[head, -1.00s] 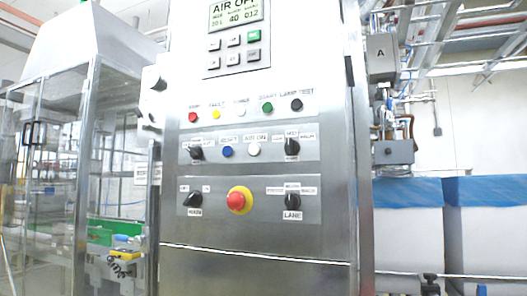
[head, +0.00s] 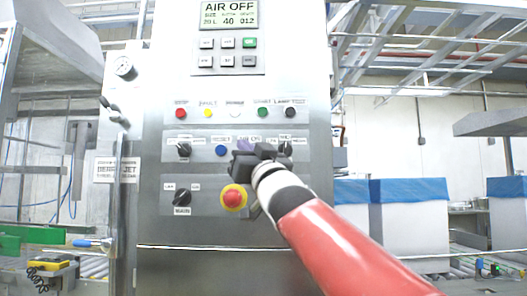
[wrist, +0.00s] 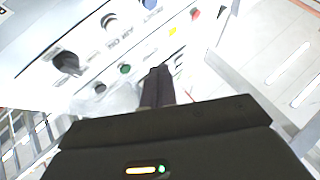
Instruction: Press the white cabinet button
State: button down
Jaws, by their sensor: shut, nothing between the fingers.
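The white button (wrist: 110,21) with the AIR ON label sits between the blue button (wrist: 150,3) and a black knob (wrist: 65,62) in the wrist view. In the head view my gripper hides it, just right of the blue button (head: 221,150). My gripper (head: 240,158) is in front of the middle row of the steel cabinet (head: 190,260). Its dark fingers (wrist: 160,72) are shut and empty. In the wrist view the fingertips appear to the right of the green button (wrist: 125,68) and apart from the white button. I cannot tell whether they touch the panel.
A red emergency stop (head: 233,197) on a yellow ring lies just below my gripper. A top row holds red, yellow, whitish, green (head: 262,113) and black buttons. A display (head: 229,14) reads AIR OFF. Blue-topped white bins (head: 408,215) stand right.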

jog(key=shift+s+d+r+y, duration=0.1)
jog(key=shift+d+r+y, duration=0.05)
jog(key=shift+r+y, duration=0.15)
jog(key=w+p, duration=0.4)
jog(key=w, duration=0.5)
jog(key=shift+d+p, duration=0.15)
jog(key=shift+p, duration=0.15)
jog(key=shift+s, duration=0.1)
dwell(1.8)
jog(key=shift+w, duration=0.45)
